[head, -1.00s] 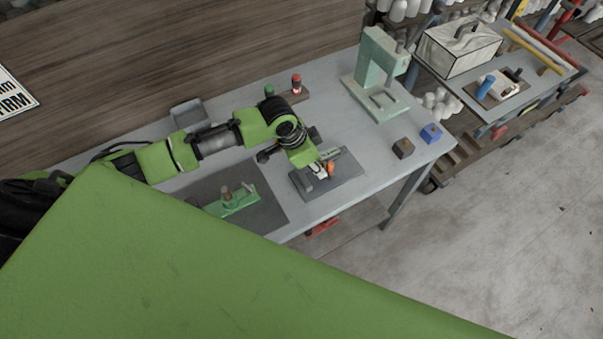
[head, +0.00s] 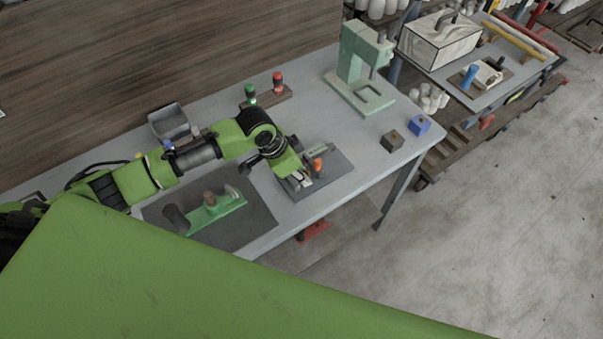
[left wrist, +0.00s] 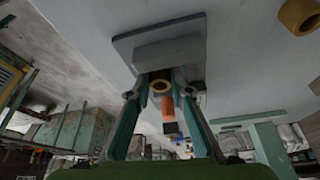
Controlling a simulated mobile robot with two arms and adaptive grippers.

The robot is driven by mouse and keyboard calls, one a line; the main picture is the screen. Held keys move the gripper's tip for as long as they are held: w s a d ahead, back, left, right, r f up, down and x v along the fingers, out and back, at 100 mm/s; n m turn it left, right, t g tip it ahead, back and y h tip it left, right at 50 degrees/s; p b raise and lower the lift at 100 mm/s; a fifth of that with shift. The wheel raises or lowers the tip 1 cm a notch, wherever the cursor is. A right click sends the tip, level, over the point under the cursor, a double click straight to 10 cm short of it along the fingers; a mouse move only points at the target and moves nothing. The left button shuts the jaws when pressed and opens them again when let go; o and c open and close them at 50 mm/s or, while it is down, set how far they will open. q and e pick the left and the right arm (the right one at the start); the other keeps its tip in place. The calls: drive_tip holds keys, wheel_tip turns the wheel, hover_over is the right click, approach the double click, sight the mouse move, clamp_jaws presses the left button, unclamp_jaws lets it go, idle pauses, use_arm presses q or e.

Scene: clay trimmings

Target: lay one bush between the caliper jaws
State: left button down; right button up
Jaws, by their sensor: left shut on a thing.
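The caliper (head: 316,152) is a grey device with an orange knob (head: 318,163), standing on a dark plate (head: 338,170) on the bench. My left gripper (head: 297,180) is low at the left part of this plate. In the left wrist view, my left gripper (left wrist: 160,88) is shut on a brass ring-shaped bush (left wrist: 161,75). The bush is in front of the grey block (left wrist: 165,54) on the plate; whether it touches the block or lies between the jaws I cannot tell. My right gripper is not in view.
A green fixture (head: 218,211) on a dark mat stands left of the caliper. A grey tray (head: 160,124), a green lamp (head: 250,93), a red lamp (head: 278,82) and a pale green press (head: 362,70) stand behind. Brown (head: 392,141) and blue (head: 419,125) blocks sit right. Another ring (left wrist: 300,15) lies nearby.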

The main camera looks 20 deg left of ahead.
use_arm(q)
drive_tip(key=c, duration=2.2)
unclamp_jaws()
drive_tip(key=shift+f, duration=0.1)
drive_tip(key=shift+o, duration=0.5)
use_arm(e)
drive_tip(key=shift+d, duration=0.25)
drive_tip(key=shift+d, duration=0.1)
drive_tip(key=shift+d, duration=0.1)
use_arm(q)
drive_tip(key=shift+r, duration=0.2)
drive_tip(key=b+v, duration=0.1)
drive_tip(key=v, duration=1.1)
drive_tip(key=shift+b, duration=0.35)
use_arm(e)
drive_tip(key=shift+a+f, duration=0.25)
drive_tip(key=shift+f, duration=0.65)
use_arm(q)
drive_tip(key=shift+w, duration=0.1)
